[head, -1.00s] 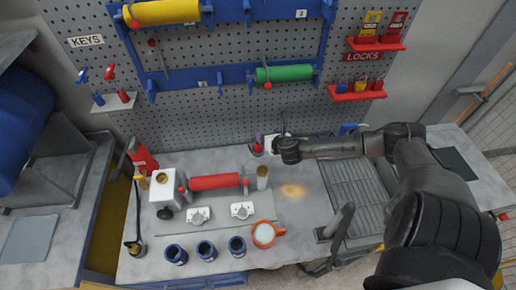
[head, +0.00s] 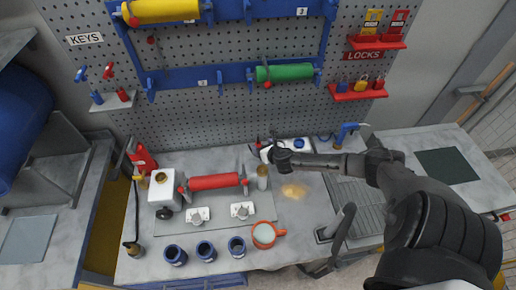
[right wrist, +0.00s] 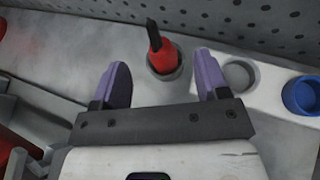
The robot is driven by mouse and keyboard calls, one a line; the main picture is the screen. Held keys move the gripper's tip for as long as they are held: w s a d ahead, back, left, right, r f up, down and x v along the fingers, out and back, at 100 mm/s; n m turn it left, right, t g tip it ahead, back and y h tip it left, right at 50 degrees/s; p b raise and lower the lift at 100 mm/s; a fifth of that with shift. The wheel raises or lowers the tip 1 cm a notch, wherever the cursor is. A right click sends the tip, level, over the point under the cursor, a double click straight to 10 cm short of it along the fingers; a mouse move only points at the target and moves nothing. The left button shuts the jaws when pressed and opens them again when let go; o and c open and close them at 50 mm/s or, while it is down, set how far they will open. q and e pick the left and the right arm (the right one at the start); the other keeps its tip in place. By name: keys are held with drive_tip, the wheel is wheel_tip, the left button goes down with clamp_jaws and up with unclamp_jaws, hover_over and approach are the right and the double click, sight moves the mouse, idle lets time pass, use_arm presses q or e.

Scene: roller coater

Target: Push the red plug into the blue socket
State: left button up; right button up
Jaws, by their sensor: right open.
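The red plug (right wrist: 162,58) with a dark tip stands, slightly tilted, in a grey round holder in the right wrist view. In the head view it is only a small red spot (head: 258,144) beside my right gripper. The blue socket (right wrist: 302,95) is a blue ring on a white block at the right edge of the wrist view; it also shows in the head view (head: 299,144). My right gripper (right wrist: 162,76) is open, with its two purple fingers on either side of the plug and apart from it. My left gripper is not in view.
A grey round socket (right wrist: 240,76) sits on the same white block, between the plug and the blue socket. The pegboard (head: 220,125) rises close behind. A red roller (head: 214,182), an orange mug (head: 264,234) and several blue cups stand left and in front. A blue-handled tool (head: 346,132) lies right.

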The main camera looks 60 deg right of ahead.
sight(258, 143)
drive_tip(key=shift+b+x, duration=0.4)
drive_tip(key=shift+x, duration=2.25)
drive_tip(key=shift+f, duration=0.1)
drive_tip(key=shift+c, duration=0.4)
drive_tip(key=c, duration=0.9)
drive_tip(key=shift+c, duration=0.2)
